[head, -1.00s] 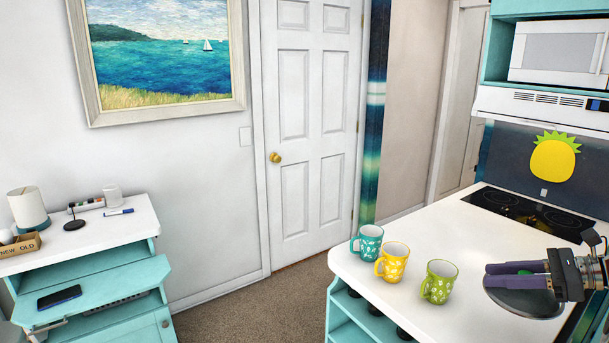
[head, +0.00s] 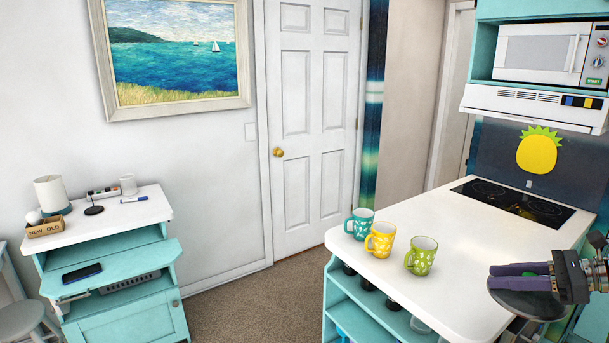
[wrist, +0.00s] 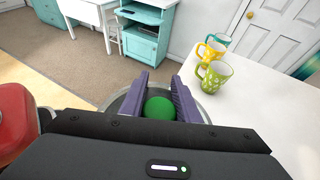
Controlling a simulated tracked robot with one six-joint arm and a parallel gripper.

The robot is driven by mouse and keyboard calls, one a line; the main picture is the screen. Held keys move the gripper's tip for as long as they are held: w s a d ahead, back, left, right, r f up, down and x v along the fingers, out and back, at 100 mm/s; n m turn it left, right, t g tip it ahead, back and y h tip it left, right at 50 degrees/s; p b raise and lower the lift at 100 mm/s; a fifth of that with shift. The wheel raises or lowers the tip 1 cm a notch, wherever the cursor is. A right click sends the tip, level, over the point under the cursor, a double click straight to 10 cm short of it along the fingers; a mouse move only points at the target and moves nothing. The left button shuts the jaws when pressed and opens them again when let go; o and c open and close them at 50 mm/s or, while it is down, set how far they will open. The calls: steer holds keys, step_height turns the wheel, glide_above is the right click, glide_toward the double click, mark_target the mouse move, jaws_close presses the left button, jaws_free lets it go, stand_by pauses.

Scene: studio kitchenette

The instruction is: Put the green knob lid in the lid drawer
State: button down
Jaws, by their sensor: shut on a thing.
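The green knob lid shows in the head view as a dark grey disc (head: 520,305) under my gripper (head: 494,276), at the right. Its round green knob (wrist: 159,108) sits between the two purple fingers in the wrist view. My gripper is shut on the knob, and the grey rim shows around the fingers. The lid hangs at the counter's front right edge; I cannot tell its height there. I cannot pick out a lid drawer in either view.
Teal, yellow and green mugs (head: 421,256) stand on the white counter (head: 455,230), left of my gripper. A teal cabinet (head: 133,317) with a phone on its shelf stands at the left. Carpet (head: 240,300) lies between them. A red object (wrist: 18,120) is at the wrist view's left.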

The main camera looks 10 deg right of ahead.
steer(key=shift+s, duration=0.25)
steer(key=shift+s+a+f, duration=0.1)
steer(key=shift+s+a, duration=0.05)
steer(key=shift+a, duration=0.05)
steer(key=w+a+f, duration=0.5)
steer(key=a+f, duration=0.2)
steer(key=a, duration=0.1)
steer(key=w+a+f, duration=0.5)
steer(key=a+f, duration=0.1)
steer(key=a, duration=0.3)
steer(key=s+a+f+g, duration=0.1)
steer(key=s+a+f, duration=0.2)
steer(key=a+f, duration=1.1)
steer(key=a, duration=0.3)
steer(key=shift+f+n, duration=0.2)
steer(key=shift+n, duration=0.2)
steer(key=shift+a, duration=0.15)
